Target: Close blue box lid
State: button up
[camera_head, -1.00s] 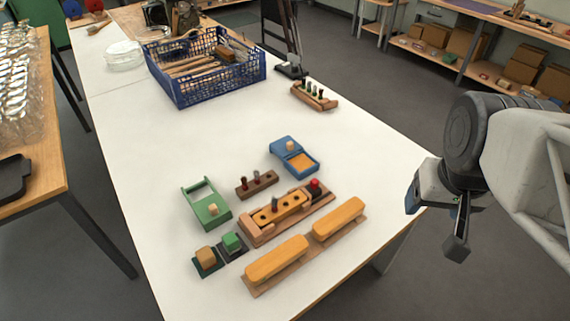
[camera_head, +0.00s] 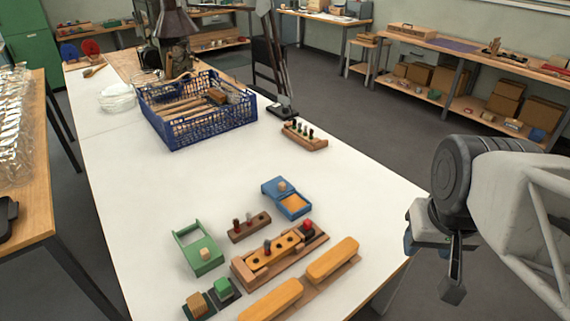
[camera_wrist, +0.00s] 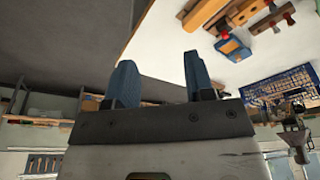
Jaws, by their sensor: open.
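The blue box (camera_head: 294,206) sits on the white table, right of the middle. Its blue lid (camera_head: 272,187) with a wooden knob (camera_head: 282,186) is at its far left end, leaving an orange interior uncovered at the near right. The blue box also shows in the wrist view (camera_wrist: 234,48), upside down. My gripper (camera_head: 432,262) is at the table's right edge, well apart from the box to its right. Its two blue-padded fingers are spread and empty, as the wrist view (camera_wrist: 161,85) shows.
A green box (camera_head: 197,250), a dark peg block (camera_head: 249,227) and a wooden assembly (camera_head: 280,255) lie near the blue box. Two yellow-topped blocks (camera_head: 332,260) are at the front. A blue crate (camera_head: 200,125) stands farther back. The table's middle left is clear.

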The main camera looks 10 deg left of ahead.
jog(key=shift+w+a+r, duration=0.1)
jog(key=shift+w+r, duration=0.1)
jog(key=shift+w, duration=0.3)
jog(key=c, duration=0.4)
jog(key=w+a+r, duration=0.1)
jog(key=w, duration=0.3)
jog(key=w+a+r+n+g, duration=0.1)
jog(key=w+a, duration=0.1)
jog(key=w, duration=0.3)
jog(key=w+a+r+n, duration=0.1)
jog(key=w, duration=0.4)
jog(key=shift+w+a+r+g, duration=0.15)
jog(key=shift+w+a+g, duration=0.05)
jog(key=shift+a+g, duration=0.1)
grip_shut()
jog(key=w+a+f+n+g+h, duration=0.1)
jog(key=w+a+f+n, duration=0.15)
jog(key=w+a, duration=0.55)
jog(key=w+a+f+n+g, duration=0.1)
jog(key=w+a+f, duration=0.35)
jog(key=w, duration=0.55)
jog(key=w+a+f+n+g+h, duration=0.1)
jog(key=w+a+f+n, duration=0.1)
jog(key=w+a, duration=0.65)
jog(key=w+a+f+n+g+h, duration=0.1)
jog(key=w+a+f, duration=0.8)
jog(key=a+f, duration=0.2)
jog(key=shift+w+a+f+n, duration=0.25)
jog(key=shift+w+f+n, duration=0.15)
jog(key=shift+f, duration=0.1)
